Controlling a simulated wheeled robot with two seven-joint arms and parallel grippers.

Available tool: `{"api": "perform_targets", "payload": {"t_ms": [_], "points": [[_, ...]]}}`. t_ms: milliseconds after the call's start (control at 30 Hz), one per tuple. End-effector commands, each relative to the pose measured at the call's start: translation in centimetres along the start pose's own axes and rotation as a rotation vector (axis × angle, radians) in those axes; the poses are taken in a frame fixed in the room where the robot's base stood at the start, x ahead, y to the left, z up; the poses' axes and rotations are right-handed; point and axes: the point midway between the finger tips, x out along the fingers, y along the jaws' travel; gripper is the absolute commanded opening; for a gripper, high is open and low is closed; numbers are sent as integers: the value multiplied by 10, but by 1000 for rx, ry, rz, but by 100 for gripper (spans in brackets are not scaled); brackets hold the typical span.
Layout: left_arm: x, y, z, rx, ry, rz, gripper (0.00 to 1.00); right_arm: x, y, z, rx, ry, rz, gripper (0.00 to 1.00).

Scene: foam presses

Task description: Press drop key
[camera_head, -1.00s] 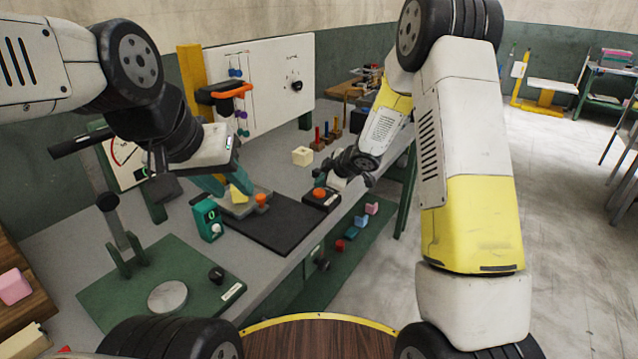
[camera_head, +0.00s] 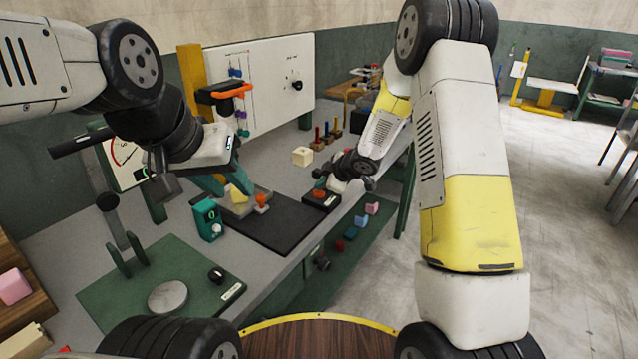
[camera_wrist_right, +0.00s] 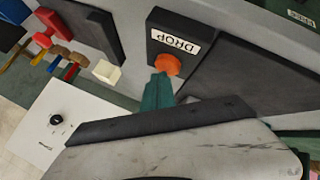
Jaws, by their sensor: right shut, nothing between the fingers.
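The drop key is a round orange button (camera_wrist_right: 167,64) on a black box with a white DROP label (camera_wrist_right: 173,42). In the head view the box (camera_head: 326,204) stands near the bench's front edge, its button partly hidden by my right gripper (camera_head: 330,186). In the right wrist view the teal fingertip of my right gripper (camera_wrist_right: 160,78) is shut, empty and right at the button's edge. I cannot tell whether it touches. My left gripper (camera_head: 212,184) is over the bench at left, beside a yellow block (camera_head: 238,194); its jaw opening is unclear.
A black mat (camera_head: 275,228) lies left of the key box, with a small orange piece (camera_head: 262,203) at its back edge. A teal device (camera_head: 207,219) stands further left. A cream block (camera_head: 302,156) and several coloured pegs stand behind the key box.

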Motion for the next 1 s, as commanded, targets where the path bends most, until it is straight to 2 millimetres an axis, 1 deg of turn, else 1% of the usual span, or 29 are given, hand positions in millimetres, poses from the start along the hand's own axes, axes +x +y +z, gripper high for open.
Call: {"api": "perform_targets", "payload": {"t_ms": [667, 1000], "points": [[0, 0, 0, 0, 0, 0, 36, 6, -4, 4, 0, 0, 0, 0], [0, 0, 0, 0, 0, 0, 36, 5, -4, 4, 0, 0, 0, 0]]}}
